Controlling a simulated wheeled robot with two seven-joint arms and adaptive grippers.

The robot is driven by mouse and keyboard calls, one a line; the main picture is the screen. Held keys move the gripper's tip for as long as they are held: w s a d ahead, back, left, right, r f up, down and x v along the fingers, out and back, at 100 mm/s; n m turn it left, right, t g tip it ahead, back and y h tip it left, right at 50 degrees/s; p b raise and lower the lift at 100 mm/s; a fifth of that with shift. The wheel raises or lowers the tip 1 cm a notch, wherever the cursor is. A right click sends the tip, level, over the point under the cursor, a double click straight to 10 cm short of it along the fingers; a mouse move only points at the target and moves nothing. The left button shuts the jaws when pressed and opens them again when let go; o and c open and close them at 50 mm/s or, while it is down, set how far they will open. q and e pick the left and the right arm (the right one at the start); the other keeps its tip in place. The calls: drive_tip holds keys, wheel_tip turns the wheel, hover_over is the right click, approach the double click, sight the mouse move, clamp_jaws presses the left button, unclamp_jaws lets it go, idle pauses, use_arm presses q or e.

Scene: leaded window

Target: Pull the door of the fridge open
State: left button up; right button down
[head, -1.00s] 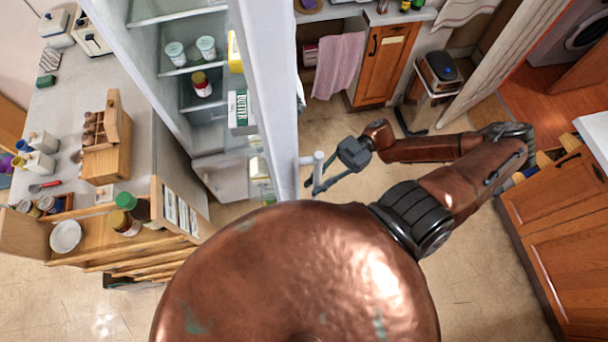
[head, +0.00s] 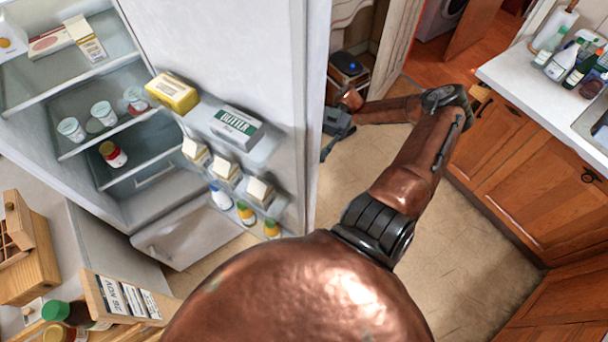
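The fridge (head: 115,150) stands open at the left, with its lit shelves in view. Its white door (head: 235,60) is swung out, and its inner face with door shelves is turned towards me. The door handle is not visible; the outer face is turned away. My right gripper (head: 328,140) is just right of the door's free edge, on the outer side, partly hidden by that edge. Whether its fingers are closed or touch the door I cannot tell. My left gripper is not in view.
The door shelves hold a yellow box (head: 172,92), a butter box (head: 237,127) and several cartons and bottles. A wooden rack (head: 125,297) stands at lower left. Wooden cabinets (head: 545,190) with a counter line the right. The floor (head: 470,270) between is clear.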

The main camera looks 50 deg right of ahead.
drive_tip(key=shift+w+d+b, duration=0.25)
drive_tip(key=shift+d+b, duration=0.05)
drive_tip(key=shift+d, duration=0.5)
drive_tip(key=shift+w+d+b, duration=0.2)
drive_tip(key=shift+d+b, duration=0.05)
drive_tip(key=shift+d, duration=0.55)
drive_tip(key=shift+w+d+b, duration=0.25)
drive_tip(key=shift+d+b, duration=0.05)
drive_tip(key=shift+d, duration=0.5)
drive_tip(key=c, duration=1.9)
unclamp_jaws()
wheel_tip(320, 180, up, 10)
drive_tip(key=shift+f, duration=0.1)
